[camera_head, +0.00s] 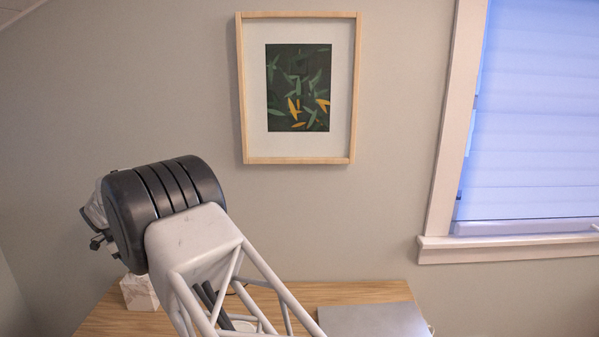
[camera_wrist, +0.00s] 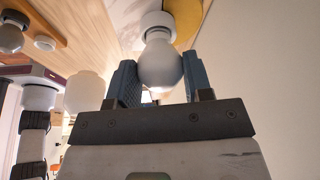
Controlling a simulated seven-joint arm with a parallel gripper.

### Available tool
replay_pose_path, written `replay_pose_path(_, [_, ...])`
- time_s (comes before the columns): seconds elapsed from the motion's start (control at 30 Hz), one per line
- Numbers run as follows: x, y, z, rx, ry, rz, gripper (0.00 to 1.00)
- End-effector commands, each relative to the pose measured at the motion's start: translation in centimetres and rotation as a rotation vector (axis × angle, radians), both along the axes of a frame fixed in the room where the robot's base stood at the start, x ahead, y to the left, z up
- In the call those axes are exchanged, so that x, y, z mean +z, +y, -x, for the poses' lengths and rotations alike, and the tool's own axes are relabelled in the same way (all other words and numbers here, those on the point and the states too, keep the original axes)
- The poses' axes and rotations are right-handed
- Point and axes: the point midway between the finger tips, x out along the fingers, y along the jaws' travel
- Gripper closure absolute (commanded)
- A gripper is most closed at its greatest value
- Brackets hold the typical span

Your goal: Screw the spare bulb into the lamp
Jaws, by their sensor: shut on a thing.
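In the wrist view my gripper (camera_wrist: 160,78) has its two blue fingers shut on a white round bulb (camera_wrist: 160,62), one finger on each side. The bulb's narrow end points up in the picture at a white collar, which looks like the lamp socket (camera_wrist: 157,22). The bulb overlaps the collar's lower edge; I cannot tell whether it is seated in it. A yellow curved surface (camera_wrist: 186,18) lies beside the collar. In the head view my dark wrist housing hides the fingers and bulb, and no lamp shows.
In the wrist view a second round bulb-like thing (camera_wrist: 10,38) and a white disc (camera_wrist: 44,42) show on wood at upper left. In the head view the wooden desk (camera_head: 340,292) bears a marbled block (camera_head: 140,293) and a grey laptop (camera_head: 375,321).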

Motion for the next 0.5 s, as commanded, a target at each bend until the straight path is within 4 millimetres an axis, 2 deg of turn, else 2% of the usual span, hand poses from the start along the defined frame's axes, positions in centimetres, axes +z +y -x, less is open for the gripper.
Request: replay_pose_path(0.5, [-0.17,-0.14,-0.36,-0.446,0.002,0.003,0.78])
